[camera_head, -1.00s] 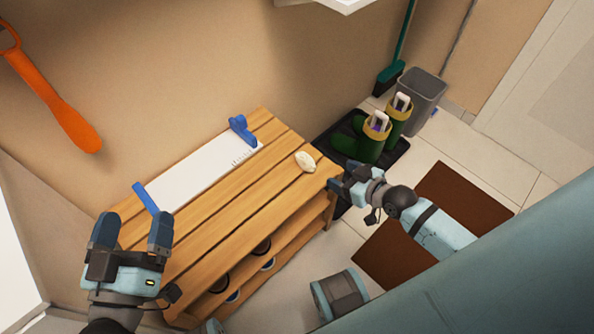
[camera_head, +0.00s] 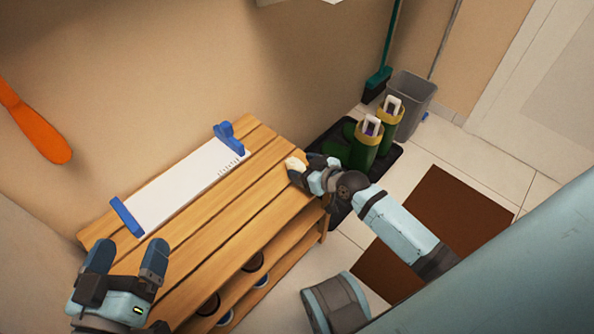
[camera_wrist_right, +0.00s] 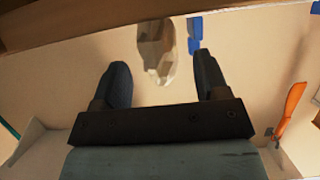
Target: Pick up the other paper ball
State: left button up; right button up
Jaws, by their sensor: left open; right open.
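The paper ball (camera_head: 295,164), a crumpled off-white lump, lies on the right end of the wooden slatted bench (camera_head: 215,236). My right gripper (camera_head: 305,171) is open right beside it; in the head view it partly covers the ball. In the right wrist view the paper ball (camera_wrist_right: 155,48) shows between and beyond the two open fingers (camera_wrist_right: 160,85). I cannot tell whether the fingers touch it. My left gripper (camera_head: 127,262) is open and empty over the bench's near left end.
A white board with blue end pieces (camera_head: 185,190) lies along the back of the bench. Green boots (camera_head: 368,145) stand on a black mat to the right, with a grey bin (camera_head: 412,100) and a green broom (camera_head: 378,80) behind. A brown mat (camera_head: 430,230) lies on the floor.

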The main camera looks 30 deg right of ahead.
jog(key=x, duration=0.2)
jog(key=shift+w+a+f+b, duration=0.1)
jog(key=shift+w+f+b, duration=0.15)
jog(key=shift+w+b, duration=0.1)
pick_arm(q)
notch_tip(320, 180, down, 2)
jog(key=shift+g, duration=0.4)
pick_arm(e)
jog(key=c, duration=1)
jog(key=shift+r, duration=0.1)
